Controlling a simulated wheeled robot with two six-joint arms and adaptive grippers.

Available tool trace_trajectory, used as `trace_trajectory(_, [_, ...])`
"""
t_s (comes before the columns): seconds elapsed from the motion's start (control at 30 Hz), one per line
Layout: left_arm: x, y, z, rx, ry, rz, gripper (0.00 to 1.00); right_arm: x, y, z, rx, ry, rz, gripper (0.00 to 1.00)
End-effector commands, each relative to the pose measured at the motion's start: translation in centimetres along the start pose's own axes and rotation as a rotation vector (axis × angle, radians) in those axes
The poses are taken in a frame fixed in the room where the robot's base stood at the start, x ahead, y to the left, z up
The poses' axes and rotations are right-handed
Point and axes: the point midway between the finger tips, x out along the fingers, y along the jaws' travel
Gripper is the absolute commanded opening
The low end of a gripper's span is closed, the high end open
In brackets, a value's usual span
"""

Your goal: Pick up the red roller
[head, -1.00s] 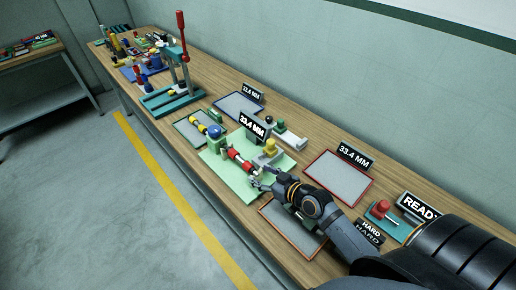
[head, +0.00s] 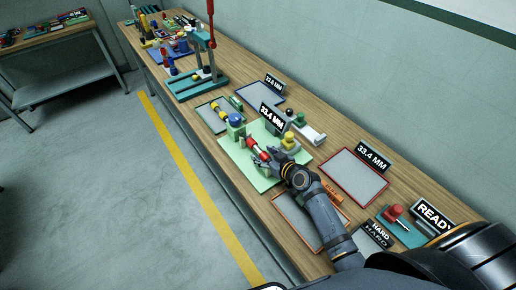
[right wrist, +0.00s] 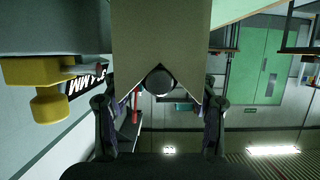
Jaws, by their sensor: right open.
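The red roller (head: 262,155), with a pale band, lies on the green fixture board (head: 262,181) in the head view. My right gripper (head: 276,158) is at the roller's near end, open, and partly hides it. In the right wrist view, which is upside down, the two fingers (right wrist: 160,107) stand apart on either side of a beige V-notched block (right wrist: 160,30). A dark round end (right wrist: 158,81), seemingly the roller's shaft, sits in the notch. I cannot tell whether the fingers touch anything. My left gripper is not in view.
A yellow-topped knob (head: 289,141) stands close beside the gripper. A blue-topped post (head: 236,119) stands at the board's far end. A 33.4 MM sign (head: 372,157) stands behind an empty red-rimmed tray (head: 352,177). A teal press (head: 203,85) is farther along the bench.

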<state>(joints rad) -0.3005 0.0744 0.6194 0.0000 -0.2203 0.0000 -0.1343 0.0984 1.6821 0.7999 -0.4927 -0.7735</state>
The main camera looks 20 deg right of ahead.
Motion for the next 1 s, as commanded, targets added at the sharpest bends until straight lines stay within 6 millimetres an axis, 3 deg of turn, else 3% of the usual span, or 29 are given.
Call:
trace_trajectory(0.1, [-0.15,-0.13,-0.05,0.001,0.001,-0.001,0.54,0.99,-0.04,0.06,0.001,-0.001,-0.001,0.58])
trace_trajectory(0.3, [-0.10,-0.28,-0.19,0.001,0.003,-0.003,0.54,1.08,-0.04,0.13,0.000,-0.001,-0.001,0.58])
trace_trajectory(0.73, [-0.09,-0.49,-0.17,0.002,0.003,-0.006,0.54,1.05,-0.03,0.15,0.000,-0.002,-0.001,0.01])
trace_trajectory(1.0, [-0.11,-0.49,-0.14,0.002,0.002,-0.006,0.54,1.04,-0.02,0.07,0.000,0.000,0.000,0.00])
